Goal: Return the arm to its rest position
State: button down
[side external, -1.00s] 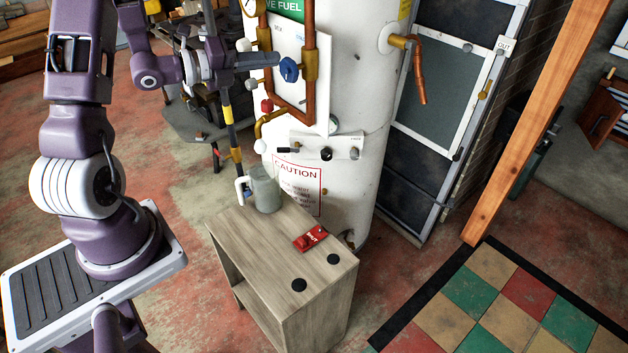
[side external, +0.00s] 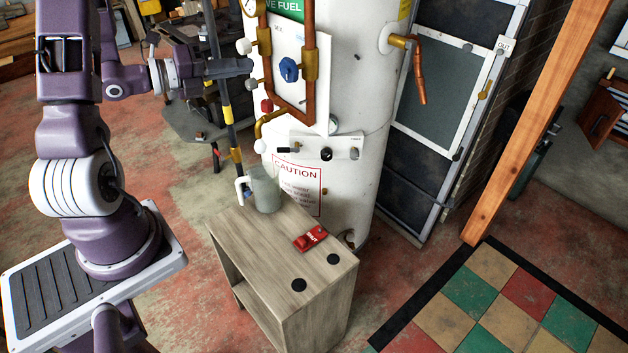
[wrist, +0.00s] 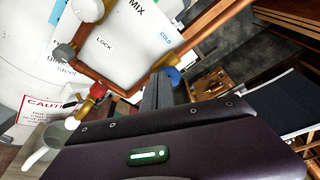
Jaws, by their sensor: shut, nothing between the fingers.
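My gripper (side external: 246,67) is at the upper left in the side external view, held out level toward the white tank (side external: 350,110). Its fingers are together and empty, and its tip is apart from the blue knob (side external: 289,69), to the left of it. In the wrist view my gripper's fingers (wrist: 157,90) show as a dark bar, with the blue knob (wrist: 173,75) just beyond at their right. My arm rises from its base at the left, bent at the elbow.
A wooden cabinet (side external: 270,255) below carries a grey-green jug (side external: 265,190) and a red block (side external: 310,237). Copper pipes (side external: 310,30) and valves stick out from the tank. A dark pole (side external: 225,100) stands near my gripper. A dark table (side external: 190,125) stands behind.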

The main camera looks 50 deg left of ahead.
jog(key=shift+w, duration=0.15)
jog(key=w+d+r+n+g+y, duration=0.35)
jog(key=r+n+y, duration=0.35)
jog(key=n, duration=0.5)
jog(key=s+d+f+n+g+h, duration=0.1)
jog(key=s+d+n+g, duration=0.2)
jog(key=s+d+n, duration=0.4)
jog(key=s+d+f+n+g+h, duration=0.1)
jog(key=s+d+n+g+h, duration=0.1)
jog(key=s+d+n+g, duration=0.2)
jog(key=s+d+n, duration=0.1)
jog(key=s+d, duration=0.2)
jog(key=s, duration=0.3)
jog(key=s+d+n, duration=0.2)
jog(key=s+d, duration=0.2)
jog(key=s, duration=0.1)
jog(key=shift+s+d+h, duration=0.2)
jog(key=shift+s+h, duration=0.1)
jog(key=shift+s, duration=0.1)
